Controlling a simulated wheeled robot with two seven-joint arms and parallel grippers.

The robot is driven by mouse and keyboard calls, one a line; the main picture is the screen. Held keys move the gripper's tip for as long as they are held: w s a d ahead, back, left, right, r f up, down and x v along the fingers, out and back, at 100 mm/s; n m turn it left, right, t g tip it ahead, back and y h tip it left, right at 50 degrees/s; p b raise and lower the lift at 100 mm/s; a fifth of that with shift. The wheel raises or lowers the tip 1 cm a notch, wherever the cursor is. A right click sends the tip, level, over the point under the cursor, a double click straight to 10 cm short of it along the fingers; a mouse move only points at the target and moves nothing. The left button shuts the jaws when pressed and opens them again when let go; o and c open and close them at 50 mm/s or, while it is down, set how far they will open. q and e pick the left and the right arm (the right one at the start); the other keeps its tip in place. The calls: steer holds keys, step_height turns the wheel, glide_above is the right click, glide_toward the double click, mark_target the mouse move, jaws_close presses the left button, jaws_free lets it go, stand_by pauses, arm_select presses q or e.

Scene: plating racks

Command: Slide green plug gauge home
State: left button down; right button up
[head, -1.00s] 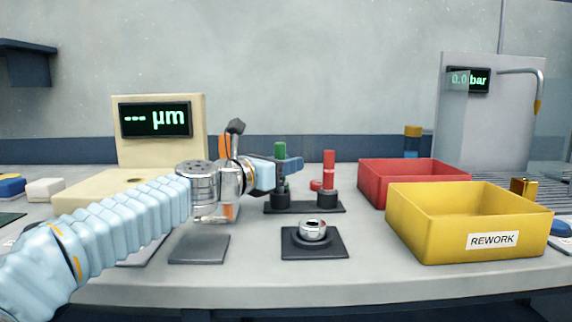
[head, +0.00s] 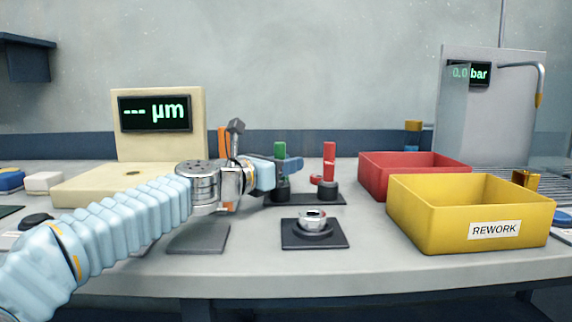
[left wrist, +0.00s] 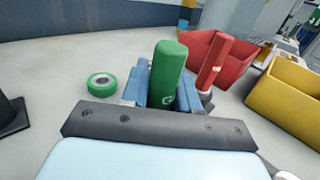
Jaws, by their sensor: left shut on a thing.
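The green plug gauge (head: 280,149) is upright over the left collar of a dark two-post stand (head: 318,199). It also shows in the left wrist view (left wrist: 168,72). My left gripper (head: 286,166) is shut on it, with a blue finger on each side. In the head view its top is about level with the top of the red plug gauge (head: 329,160), which stands upright in the right collar. The fingers partly hide the green gauge's lower part, so I cannot tell how deep it sits in the collar. My right gripper is out of view.
A steel ring (head: 313,214) sits on a black pad (head: 300,240) in front of the stand. A red bin (head: 375,181) and a yellow REWORK bin (head: 425,222) stand to the right. A green ring (left wrist: 101,84) lies left of the gauge in the wrist view.

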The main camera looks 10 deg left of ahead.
arm_select(q)
steer(key=c, duration=0.8)
jaws_free()
steer(key=v, duration=1.3)
steer(key=shift+s+a+b, duration=0.2)
steer(key=shift+s+b, duration=0.15)
